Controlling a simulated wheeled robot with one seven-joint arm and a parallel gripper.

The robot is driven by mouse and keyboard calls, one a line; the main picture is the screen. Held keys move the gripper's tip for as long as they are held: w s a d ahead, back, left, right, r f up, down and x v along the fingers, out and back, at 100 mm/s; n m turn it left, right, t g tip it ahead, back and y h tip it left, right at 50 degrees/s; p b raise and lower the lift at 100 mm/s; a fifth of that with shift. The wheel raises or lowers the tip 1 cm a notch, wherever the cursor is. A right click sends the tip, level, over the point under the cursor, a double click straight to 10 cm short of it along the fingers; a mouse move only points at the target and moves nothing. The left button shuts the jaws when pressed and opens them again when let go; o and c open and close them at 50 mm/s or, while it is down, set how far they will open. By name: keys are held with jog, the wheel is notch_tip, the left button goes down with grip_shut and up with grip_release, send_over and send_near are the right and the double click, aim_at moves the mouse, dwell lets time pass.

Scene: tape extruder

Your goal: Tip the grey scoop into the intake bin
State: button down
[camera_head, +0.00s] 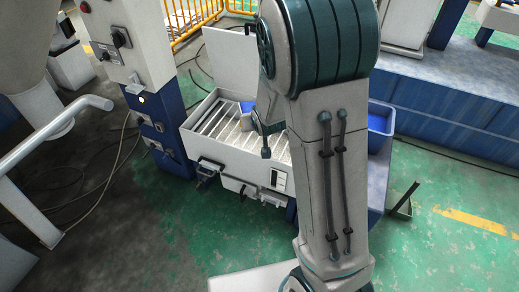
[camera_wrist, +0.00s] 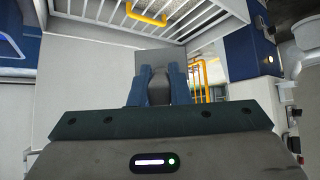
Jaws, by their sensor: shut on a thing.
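The intake bin (camera_head: 190,135) is a pale box with a slatted grate on top. Its lid (camera_head: 232,62) stands raised at the back. In the wrist view the bin's slatted grate (camera_wrist: 205,18) shows at the top, beyond the fingers. My gripper (camera_wrist: 160,82) has two blue fingers, shut on the grey scoop (camera_wrist: 154,60). The scoop's handle is between the fingers and its flat grey part reaches forward toward the bin. Whether it holds anything cannot be told. In the head view my arm hides most of the gripper and scoop, over the bin's right side.
A white and blue control cabinet (camera_head: 150,60) stands left of the bin. A blue crate (camera_head: 380,118) is at the right, behind my arm. A yellow handle (camera_wrist: 147,16) shows near the grate. Cables lie on the green floor at left; floor at right is mostly clear.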

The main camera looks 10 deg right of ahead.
notch_tip(320, 180, down, 9)
jog(key=w+d+m+h+b, duration=0.1)
jog(key=b, duration=2)
jog(key=shift+w+b, duration=0.35)
jog(key=shift+b, duration=0.05)
jog(key=shift+r, duration=0.15)
jog(key=r+p, duration=0.1)
jog(key=p, duration=0.3)
jog(key=shift+w+d, duration=0.1)
jog(key=shift+w, duration=0.25)
jog(key=p, duration=0.2)
jog(key=g+p, duration=0.1)
jog(key=p, duration=0.2)
jog(key=shift+w+r, duration=0.15)
jog(key=shift+w, duration=0.2)
jog(key=p, duration=0.3)
jog(key=shift+w+r+g+p, duration=0.25)
jog(key=shift+w+g+p, duration=0.05)
jog(key=shift+w+g, duration=0.1)
